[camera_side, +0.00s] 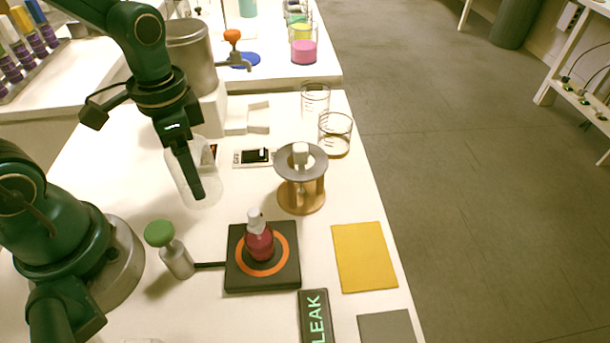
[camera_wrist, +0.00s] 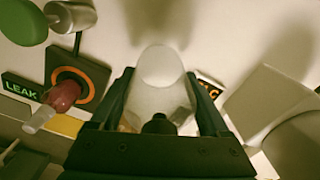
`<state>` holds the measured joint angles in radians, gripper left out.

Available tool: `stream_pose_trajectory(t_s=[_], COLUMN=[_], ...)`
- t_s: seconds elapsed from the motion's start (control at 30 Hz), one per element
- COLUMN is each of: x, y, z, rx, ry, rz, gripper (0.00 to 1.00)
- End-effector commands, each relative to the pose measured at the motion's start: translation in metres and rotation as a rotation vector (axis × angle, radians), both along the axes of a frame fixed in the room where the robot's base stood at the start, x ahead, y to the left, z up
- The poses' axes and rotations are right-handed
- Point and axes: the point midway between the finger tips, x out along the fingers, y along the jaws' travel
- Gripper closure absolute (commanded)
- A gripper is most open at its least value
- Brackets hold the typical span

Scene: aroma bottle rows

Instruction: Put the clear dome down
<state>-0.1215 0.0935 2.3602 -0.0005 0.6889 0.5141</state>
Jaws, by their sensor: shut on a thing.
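The clear dome (camera_side: 179,180), a frosted see-through shell, is between the fingers of my gripper (camera_side: 197,190) in the side view. My gripper is shut on it, with one dark finger in front of its wall. In the wrist view the dome (camera_wrist: 162,70) fills the space between the two fingers, its rounded end away from the palm. I cannot tell whether its lower edge touches the white table (camera_side: 230,205). A red bottle with a pale top (camera_side: 260,241) stands uncovered on a black pad with an orange ring (camera_side: 234,277), right of and nearer than the dome.
A green-topped metal piece (camera_side: 175,250) stands left of the pad. A wooden stand with a grey ring (camera_side: 301,190) and two glass beakers (camera_side: 335,134) are to the right. A LEAK sign (camera_side: 316,318) and yellow mat (camera_side: 364,257) lie in front. A metal tank (camera_side: 191,58) stands behind.

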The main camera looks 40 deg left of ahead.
Motion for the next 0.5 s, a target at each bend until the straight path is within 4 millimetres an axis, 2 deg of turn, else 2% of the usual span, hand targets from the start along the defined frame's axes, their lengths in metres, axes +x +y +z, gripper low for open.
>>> stream_pose_trajectory(t_s=[0.13,0.5], x=[0.000,0.000], y=[0.000,0.000], z=[-0.014,-0.017], rx=[0.000,0.000], ry=[0.002,0.000], rz=[0.000,0.000], gripper=[0.89,0.89])
